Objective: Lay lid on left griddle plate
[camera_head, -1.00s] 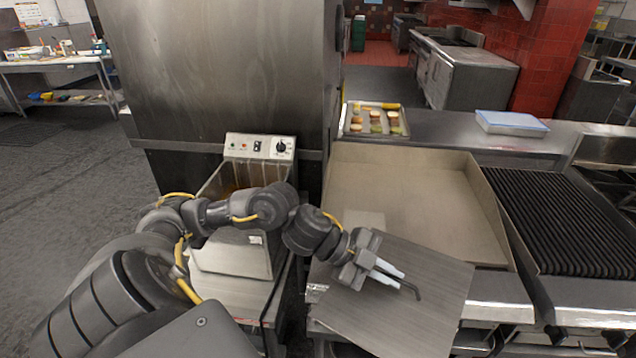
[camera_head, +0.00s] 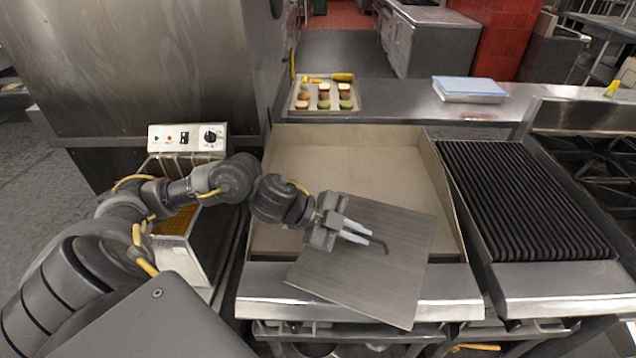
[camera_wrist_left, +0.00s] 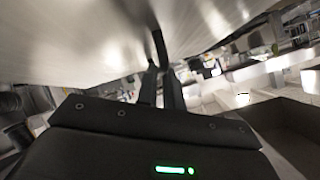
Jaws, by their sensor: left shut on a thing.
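The lid (camera_head: 400,270) is a flat, square metal sheet with a thin dark bent handle (camera_head: 384,247). My left gripper (camera_head: 370,238) is shut on the handle and holds the lid. The lid is turned askew and covers part of the front right of the left griddle plate (camera_head: 345,160) and its front ledge in the head view. I cannot tell its height above the plate. In the left wrist view the lid (camera_wrist_left: 75,45) fills the upper left, tilted, with the fingers (camera_wrist_left: 160,75) at the handle. My right gripper is not in view.
The griddle has raised walls at back and sides. A ridged black grill (camera_head: 520,200) adjoins it on the right. A fryer (camera_head: 187,138) is on the left. A tray of food pieces (camera_head: 325,95) and a blue-lidded container (camera_head: 470,88) sit on the back counter.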

